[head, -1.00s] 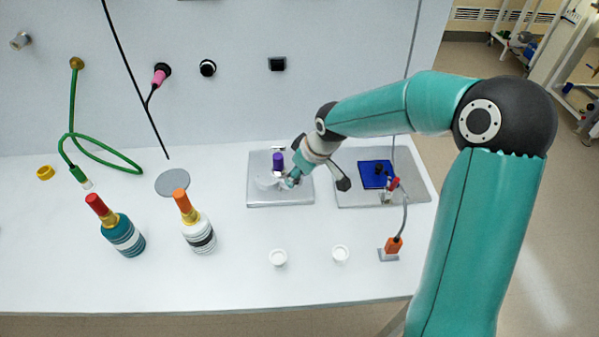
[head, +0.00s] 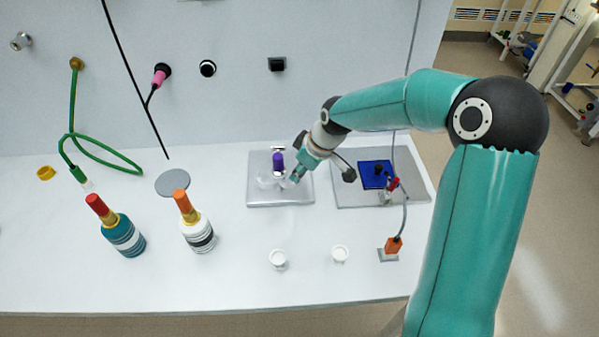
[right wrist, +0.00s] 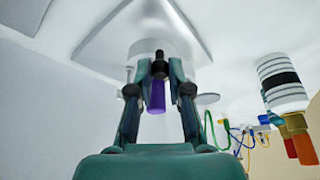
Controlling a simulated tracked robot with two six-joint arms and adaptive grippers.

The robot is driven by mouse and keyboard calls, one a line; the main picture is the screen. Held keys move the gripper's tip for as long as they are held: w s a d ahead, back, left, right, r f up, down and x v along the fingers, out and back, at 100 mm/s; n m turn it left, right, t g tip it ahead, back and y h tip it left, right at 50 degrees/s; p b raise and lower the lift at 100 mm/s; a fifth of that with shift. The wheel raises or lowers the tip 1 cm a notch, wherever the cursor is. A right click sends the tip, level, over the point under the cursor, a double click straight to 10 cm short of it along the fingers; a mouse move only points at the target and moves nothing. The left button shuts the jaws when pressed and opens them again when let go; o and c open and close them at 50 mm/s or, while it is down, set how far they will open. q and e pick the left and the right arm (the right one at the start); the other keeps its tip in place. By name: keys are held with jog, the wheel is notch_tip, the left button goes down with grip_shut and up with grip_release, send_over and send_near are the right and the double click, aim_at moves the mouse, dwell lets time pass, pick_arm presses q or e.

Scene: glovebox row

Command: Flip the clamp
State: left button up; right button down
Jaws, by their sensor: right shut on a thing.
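The clamp appears to be the piece with a purple handle (head: 278,162) on a white round base (head: 268,181), standing on a grey square plate (head: 256,197). My right gripper (head: 296,176) is low over the right part of this plate, close beside the purple handle. In the right wrist view, the gripper's fingers (right wrist: 159,65) are closed around a dark part of the clamp, with the purple handle (right wrist: 156,96) showing between them. The exact contact is partly hidden by the fingertips. My left gripper is out of view.
A second plate (head: 350,199) with a blue square (head: 374,174) lies to the right. Two bottles (head: 124,238) (head: 199,237) stand at left. The middle front bench is otherwise clear.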

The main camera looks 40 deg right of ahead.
jog(key=shift+w+d+f+n+y+b, duration=0.1)
jog(key=shift+w+d+n+y+b, duration=0.4)
jog(key=shift+n, duration=0.7)
jog(key=shift+w+d+n+g, duration=0.3)
jog(key=shift+w+n, duration=0.15)
jog(key=shift+n, duration=0.45)
jog(key=n, duration=0.1)
jog(key=w+n+y, duration=0.1)
jog(key=shift+w+d+n+g+b, duration=0.1)
jog(key=shift+d+n+g+b, duration=0.05)
jog(key=shift+n+g+b, duration=0.25)
jog(key=shift+w+r+n+g+y+p, duration=0.2)
jog(key=shift+w+n+g+y+p, duration=0.25)
jog(key=shift+n, duration=0.75)
jog(key=shift+w+n+g+p, duration=0.55)
jog(key=shift+w+n, duration=0.2)
jog(key=shift+n, duration=0.65)
jog(key=c, duration=1.1)
grip_release()
jog(key=shift+f, duration=0.1)
